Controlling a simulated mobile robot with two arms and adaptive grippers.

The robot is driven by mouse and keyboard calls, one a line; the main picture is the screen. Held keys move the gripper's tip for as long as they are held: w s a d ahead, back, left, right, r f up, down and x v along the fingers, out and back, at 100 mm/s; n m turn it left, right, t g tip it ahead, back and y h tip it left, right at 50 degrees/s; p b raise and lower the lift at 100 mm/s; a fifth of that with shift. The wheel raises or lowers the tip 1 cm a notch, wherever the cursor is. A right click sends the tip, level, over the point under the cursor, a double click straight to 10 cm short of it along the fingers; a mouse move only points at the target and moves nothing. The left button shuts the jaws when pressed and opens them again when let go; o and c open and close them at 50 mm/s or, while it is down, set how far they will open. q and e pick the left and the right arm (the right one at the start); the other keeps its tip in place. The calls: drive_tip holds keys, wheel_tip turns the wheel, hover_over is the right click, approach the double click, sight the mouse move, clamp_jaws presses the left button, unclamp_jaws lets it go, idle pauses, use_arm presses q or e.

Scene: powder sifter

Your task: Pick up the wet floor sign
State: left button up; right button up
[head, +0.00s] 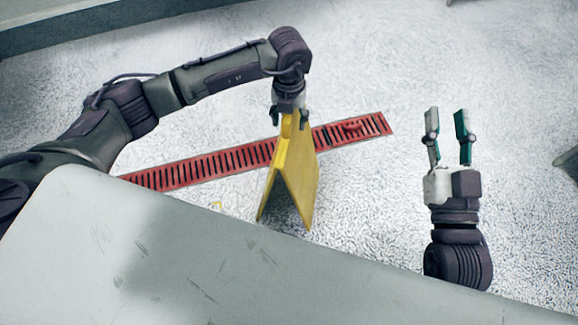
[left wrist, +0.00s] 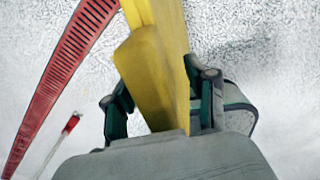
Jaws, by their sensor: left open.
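The yellow wet floor sign (head: 297,180) stands upright as an A-frame on the floor, near the middle of the head view. My left gripper (head: 290,118) is over its top edge, pointing down, with one finger on each side. In the left wrist view the sign (left wrist: 155,65) runs up between the two fingers of the left gripper (left wrist: 162,108). The fingers are apart; whether either touches the sign I cannot tell. My right gripper (head: 449,135) is open and empty, to the right of the sign, fingers pointing away.
A red slotted floor drain (head: 220,164) runs across the floor behind the sign and also shows in the left wrist view (left wrist: 60,75). A small red object (head: 352,126) lies at its right part. A dark thing (head: 567,162) is at the right edge. The speckled floor is otherwise mostly clear.

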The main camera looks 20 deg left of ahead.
use_arm(q)
drive_tip(key=shift+c, duration=0.3)
clamp_jaws()
drive_tip(key=shift+r, duration=0.1)
idle(0.4)
